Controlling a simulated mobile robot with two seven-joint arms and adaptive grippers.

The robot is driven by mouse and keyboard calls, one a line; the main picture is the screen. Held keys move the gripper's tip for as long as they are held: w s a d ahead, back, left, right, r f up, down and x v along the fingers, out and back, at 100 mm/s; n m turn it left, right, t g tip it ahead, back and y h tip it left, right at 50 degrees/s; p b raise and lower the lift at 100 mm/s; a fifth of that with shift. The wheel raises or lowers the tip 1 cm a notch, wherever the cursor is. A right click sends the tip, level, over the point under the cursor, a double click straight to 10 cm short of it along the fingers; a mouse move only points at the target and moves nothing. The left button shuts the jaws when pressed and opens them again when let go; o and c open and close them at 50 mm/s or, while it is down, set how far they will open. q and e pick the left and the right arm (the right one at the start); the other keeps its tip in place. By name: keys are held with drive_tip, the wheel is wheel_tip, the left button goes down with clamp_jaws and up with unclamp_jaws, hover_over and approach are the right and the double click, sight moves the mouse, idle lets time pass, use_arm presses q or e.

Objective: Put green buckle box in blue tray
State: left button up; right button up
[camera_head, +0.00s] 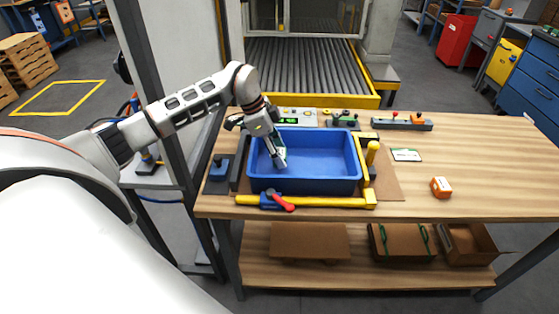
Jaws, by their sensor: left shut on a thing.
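The blue tray (313,187) sits on the wooden workbench, inside a fixture with yellow bars. My left gripper (279,160) reaches down into the left part of the tray. It is shut on a small white and green thing, which looks like the green buckle box (281,151). The box is mostly hidden by the fingers, and I cannot tell whether it touches the tray floor. The rest of the tray looks empty. My right gripper is not in view.
An orange and white box (441,188) and a white-green card (406,155) lie right of the tray on the workbench (490,165). A red-handled clamp (280,201) is at the tray's front. The bench's right side is mostly clear.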

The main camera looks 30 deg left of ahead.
use_arm(q)
drive_tip(key=shift+f, duration=1.6)
drive_tip(key=o, duration=1.2)
drive_tip(key=shift+f, duration=0.1)
